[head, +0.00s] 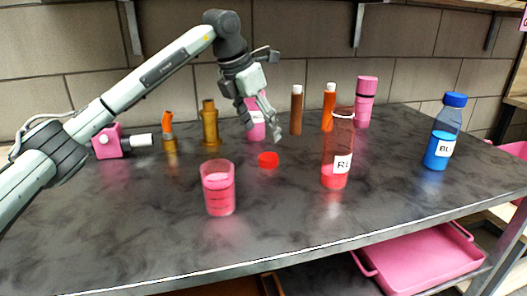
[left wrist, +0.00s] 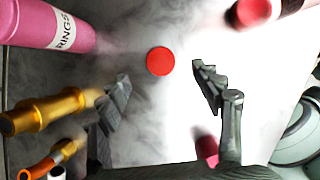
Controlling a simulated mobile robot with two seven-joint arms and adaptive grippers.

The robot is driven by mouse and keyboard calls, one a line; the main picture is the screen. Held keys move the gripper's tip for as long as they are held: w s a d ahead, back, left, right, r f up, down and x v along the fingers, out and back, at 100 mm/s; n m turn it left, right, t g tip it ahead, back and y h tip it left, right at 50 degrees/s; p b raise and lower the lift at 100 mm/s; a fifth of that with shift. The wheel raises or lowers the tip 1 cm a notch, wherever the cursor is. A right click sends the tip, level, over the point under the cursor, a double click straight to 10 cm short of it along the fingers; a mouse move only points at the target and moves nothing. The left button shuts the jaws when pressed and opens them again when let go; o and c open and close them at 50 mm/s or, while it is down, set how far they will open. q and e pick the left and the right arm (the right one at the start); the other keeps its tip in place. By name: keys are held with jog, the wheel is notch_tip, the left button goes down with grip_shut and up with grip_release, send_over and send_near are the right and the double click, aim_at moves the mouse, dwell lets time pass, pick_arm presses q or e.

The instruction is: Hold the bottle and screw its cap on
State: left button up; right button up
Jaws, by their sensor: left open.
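The bottle (head: 337,150) stands upright and uncapped on the table, right of centre in the head view. It is clear, with red liquid low inside and a white label partly reading "RE". The red cap (head: 268,160) lies alone on the table, left of the bottle. My left gripper (head: 267,124) is above and behind the cap, pointing down, open and empty. In the left wrist view the cap (left wrist: 160,61) shows between and just beyond the spread fingertips (left wrist: 160,74), apart from both. My right gripper is not in view.
A beaker of pink liquid (head: 218,192) stands in front. A blue-capped bottle (head: 440,150) stands at right. A pink tray (head: 425,262) is below the table. The front-left tabletop is clear.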

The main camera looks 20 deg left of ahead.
aim_at(268, 161)
pick_arm(q)
jog(key=shift+w+a, duration=0.1)
jog(key=shift+w, duration=0.05)
jog(key=shift+x, duration=1.25)
